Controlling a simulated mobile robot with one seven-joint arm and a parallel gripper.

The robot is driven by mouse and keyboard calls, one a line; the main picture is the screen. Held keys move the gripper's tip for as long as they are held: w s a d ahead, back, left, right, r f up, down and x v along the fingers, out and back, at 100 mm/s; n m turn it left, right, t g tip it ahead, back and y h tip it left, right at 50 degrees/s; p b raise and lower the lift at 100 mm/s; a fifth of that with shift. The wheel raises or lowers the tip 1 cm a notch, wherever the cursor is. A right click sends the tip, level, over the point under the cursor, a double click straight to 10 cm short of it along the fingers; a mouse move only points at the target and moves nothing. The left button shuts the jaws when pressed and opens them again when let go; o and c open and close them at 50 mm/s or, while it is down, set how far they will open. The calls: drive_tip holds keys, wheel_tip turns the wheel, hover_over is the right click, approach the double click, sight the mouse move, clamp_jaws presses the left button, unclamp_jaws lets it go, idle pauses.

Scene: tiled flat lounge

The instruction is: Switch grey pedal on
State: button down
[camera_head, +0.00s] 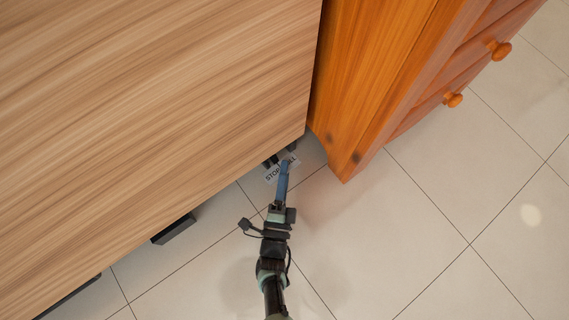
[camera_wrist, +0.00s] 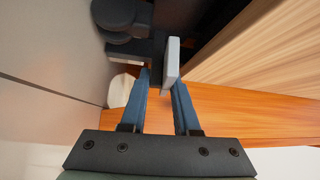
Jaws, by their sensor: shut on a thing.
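The pedal unit, with dark parts (camera_head: 270,160) and a pale plate marked with letters starting "STOP" (camera_head: 273,176), sits on the floor by the wooden panel's corner. My gripper (camera_head: 286,164) reaches it from below, its blue fingers over the plate. In the wrist view, a light grey flat piece (camera_wrist: 171,60), which looks like the grey pedal, stands at the fingertips of my gripper (camera_wrist: 160,80). The fingers are closed on it with a gap between them. Dark rounded parts (camera_wrist: 115,14) of the unit lie just beyond. Whether the pedal is pressed cannot be told.
A large wood-grain top (camera_head: 150,90) overhangs the floor at the left and partly covers the unit. An orange wooden drawer cabinet (camera_head: 375,85) stands close at the right. Tiled floor (camera_head: 420,235) is clear at the lower right. A dark foot (camera_head: 174,229) shows under the top.

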drive_tip(key=shift+d+f+n+t, duration=0.1)
drive_tip(key=shift+d+n+t, duration=0.05)
drive_tip(key=shift+n+t, duration=0.15)
idle(0.4)
drive_tip(key=c, duration=0.6)
unclamp_jaws()
drive_tip(key=shift+c, duration=0.2)
